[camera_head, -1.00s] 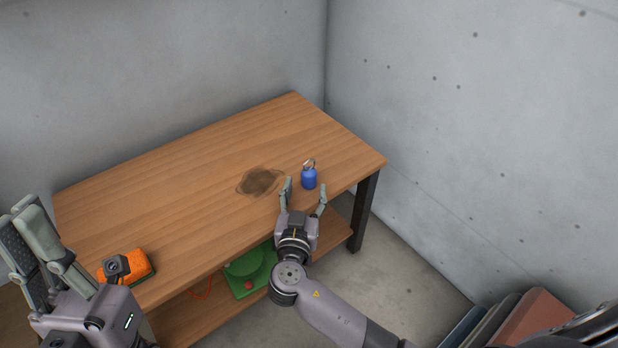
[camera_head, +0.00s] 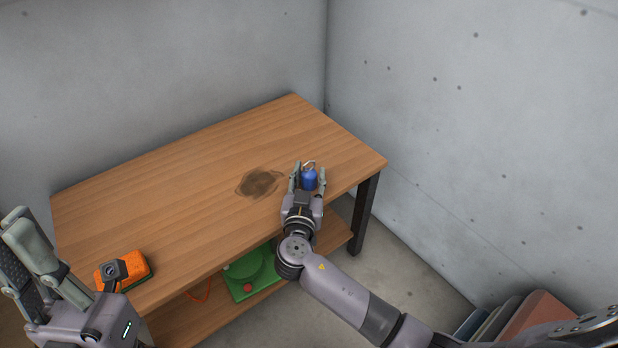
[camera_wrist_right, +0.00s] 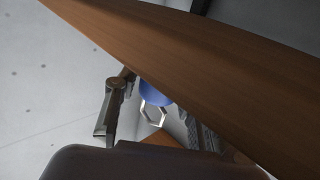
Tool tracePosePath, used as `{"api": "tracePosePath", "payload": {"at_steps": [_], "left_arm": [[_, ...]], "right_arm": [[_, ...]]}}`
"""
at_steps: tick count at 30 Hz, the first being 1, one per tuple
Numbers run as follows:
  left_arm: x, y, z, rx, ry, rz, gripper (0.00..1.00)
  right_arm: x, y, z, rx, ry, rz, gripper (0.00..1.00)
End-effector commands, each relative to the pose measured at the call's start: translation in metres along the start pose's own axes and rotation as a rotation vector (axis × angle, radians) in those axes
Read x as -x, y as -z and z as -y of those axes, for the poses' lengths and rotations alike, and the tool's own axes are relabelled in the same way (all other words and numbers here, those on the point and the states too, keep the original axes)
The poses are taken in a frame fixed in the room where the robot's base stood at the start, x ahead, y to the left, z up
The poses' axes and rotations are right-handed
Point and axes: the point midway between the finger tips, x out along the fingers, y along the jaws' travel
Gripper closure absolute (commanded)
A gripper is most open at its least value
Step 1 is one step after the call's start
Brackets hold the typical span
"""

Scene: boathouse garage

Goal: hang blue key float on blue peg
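The blue key float (camera_head: 309,180), a small blue cylinder with a metal ring on top, stands upright near the right end of the wooden workbench. My right gripper (camera_head: 308,180) is open with one finger on each side of the float. In the right wrist view, the float (camera_wrist_right: 155,92) and its ring show between the fingers, with a gap visible at the left finger. My left gripper (camera_head: 18,240) is at the left edge, away from the float; its opening is unclear. The blue peg is not in view.
The workbench (camera_head: 190,165) has a dark stain (camera_head: 258,183). An orange object (camera_head: 135,268) lies on its front left, partly behind my left wrist. A green object (camera_head: 250,275) sits on the lower shelf. Concrete walls stand behind and right. Panels or boxes (camera_head: 535,312) are at lower right.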

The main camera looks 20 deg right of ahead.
Motion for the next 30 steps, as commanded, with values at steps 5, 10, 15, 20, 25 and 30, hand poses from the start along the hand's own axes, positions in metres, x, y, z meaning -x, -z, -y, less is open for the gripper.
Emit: {"api": "tracePosePath", "payload": {"at_steps": [5,10,15,20,25,30], "left_arm": [[0.000,0.000,0.000,0.000,0.000,0.001,1.00],[0.000,0.000,0.000,0.000,0.000,0.001,1.00],[0.000,0.000,0.000,0.000,0.000,0.001,1.00],[0.000,0.000,0.000,0.000,0.000,0.001,1.00],[-0.004,-0.002,0.000,-0.001,0.000,0.015,1.00],[-0.013,-0.016,0.002,-0.009,0.002,0.096,1.00]], "right_arm": [[0.000,0.000,0.000,0.000,0.000,0.000,0.77],[0.000,0.000,0.000,0.000,0.000,0.000,0.89],[0.000,0.000,0.000,0.000,0.000,0.000,0.94],[0.000,0.001,0.000,0.000,0.000,0.000,0.94],[0.001,0.011,0.000,-0.002,0.000,0.000,0.94],[0.002,0.036,0.000,-0.004,0.000,-0.001,0.94]]}}
